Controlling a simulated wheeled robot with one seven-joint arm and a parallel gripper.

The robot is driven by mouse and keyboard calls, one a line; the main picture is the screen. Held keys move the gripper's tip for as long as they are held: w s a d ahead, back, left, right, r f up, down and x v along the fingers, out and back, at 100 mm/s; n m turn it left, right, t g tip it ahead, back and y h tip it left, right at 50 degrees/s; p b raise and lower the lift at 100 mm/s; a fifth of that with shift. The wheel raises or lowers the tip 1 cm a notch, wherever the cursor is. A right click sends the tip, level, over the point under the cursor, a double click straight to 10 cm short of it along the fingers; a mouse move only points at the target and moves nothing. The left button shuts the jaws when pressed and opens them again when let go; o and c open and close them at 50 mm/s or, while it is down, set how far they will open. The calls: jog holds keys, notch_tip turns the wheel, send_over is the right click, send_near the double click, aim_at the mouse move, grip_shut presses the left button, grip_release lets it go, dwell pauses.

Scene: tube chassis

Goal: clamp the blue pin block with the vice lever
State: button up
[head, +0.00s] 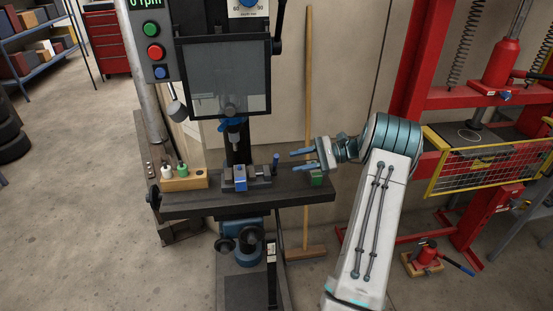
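A blue block (240,184), likely the pin block, sits at the grey vice (261,183) on the dark drill press table. I cannot tell whether the jaws touch it. The vice lever (276,160) with a blue grip stands up at the vice's right end. My gripper (292,160) reaches in from the right, its two blue fingers apart and pointing left. It looks empty and is a little to the right of the lever, seemingly not touching it.
A green block (316,179) sits at the table's right end, below my gripper. A wooden holder (184,183) with small bottle-like pieces stands at the left. The drill chuck (234,134) and clear guard (228,85) hang above the vice. A broom (308,90) leans behind.

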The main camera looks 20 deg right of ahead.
aim_at(276, 165)
jog(key=d+f+m+t+y, duration=0.1)
jog(key=d+f+m+t, duration=0.15)
jog(key=d, duration=0.45)
jog(key=shift+n+t, duration=0.25)
jog(key=shift+t, duration=0.1)
jog(key=p+x, duration=0.1)
jog(key=x, duration=0.3)
jog(key=p+x, duration=0.1)
jog(key=x, duration=0.4)
jog(key=p+x, duration=0.2)
jog(key=x, duration=0.2)
jog(key=shift+s+a+r, duration=0.1)
jog(key=shift+a, duration=0.35)
grip_shut()
